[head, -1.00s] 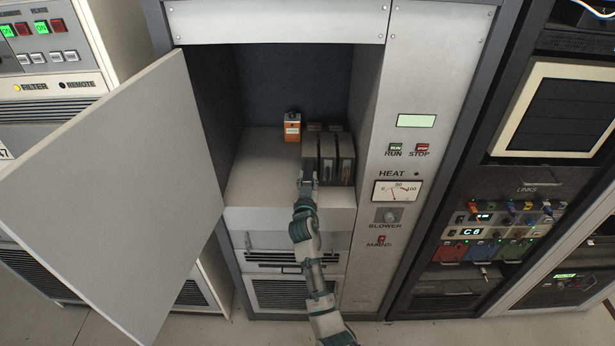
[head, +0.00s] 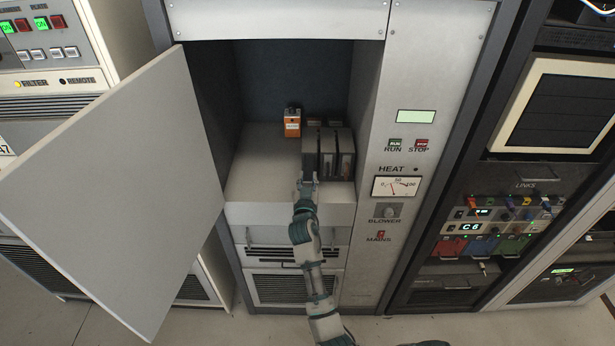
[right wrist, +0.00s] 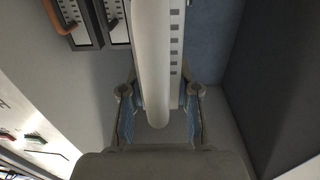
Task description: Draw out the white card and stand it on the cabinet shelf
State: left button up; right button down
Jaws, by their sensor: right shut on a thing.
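The white card (right wrist: 157,60) shows in the right wrist view as a pale upright with a rounded front edge and a row of dark slots along its side. My right gripper (right wrist: 157,118) is shut on it, one blue-padded finger on each side. In the head view my right gripper (head: 308,178) is at the front of the left end of a row of dark upright cards (head: 328,152) on the cabinet shelf (head: 262,170). The gripped card is hard to make out there. My left gripper is not in view.
An orange box (head: 292,124) stands on the shelf behind and left of the cards. The shelf's left part is clear. The open cabinet door (head: 110,190) stands out at the left, and a control panel (head: 400,190) borders the right. An orange handle (right wrist: 62,17) shows in the wrist view.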

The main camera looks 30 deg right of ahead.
aim_at(307, 185)
jog(key=shift+p+v, duration=0.35)
jog(key=shift+v, duration=1.5)
jog(key=shift+w, duration=0.1)
